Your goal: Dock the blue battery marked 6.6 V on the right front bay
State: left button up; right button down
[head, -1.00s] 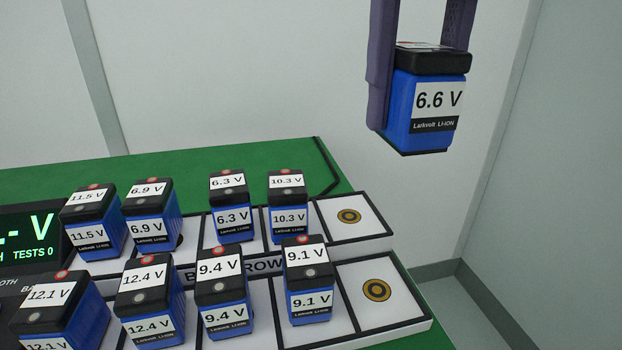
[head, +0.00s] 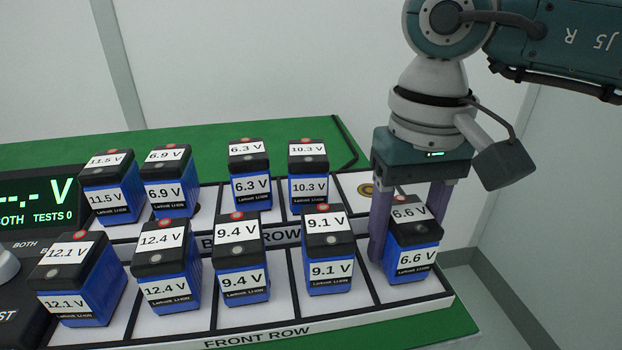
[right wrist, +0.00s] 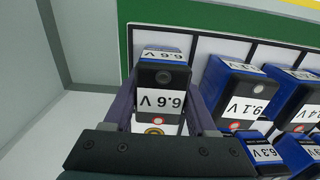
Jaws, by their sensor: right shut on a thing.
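The blue battery marked 6.6 V (head: 415,262) has a black top and is upright in my right gripper (head: 408,238). The gripper points down, with one finger on each side of the battery; it also shows in the right wrist view (right wrist: 163,88). The battery (right wrist: 160,101) is low over the right front bay (head: 388,291), the last one in the front row, and hides that bay's round contact. I cannot tell whether its base touches the bay. My left gripper is not in view.
The 9.1 V battery (head: 328,272) stands in the bay just left. Several other batteries fill the front and back rows. The right back bay's contact (head: 367,190) shows partly behind my finger. The bench's green edge (head: 440,323) lies close to the right. A display (head: 30,200) is at left.

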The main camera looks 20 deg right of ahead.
aim_at(409, 210)
jog(key=shift+f, duration=0.2)
jog(key=shift+c, duration=1)
grip_release()
jog(key=shift+r, duration=0.1)
jog(key=shift+r, duration=0.5)
notch_tip(409, 210, up, 11)
jog(key=shift+r+p, duration=0.15)
jog(key=shift+p, duration=0.25)
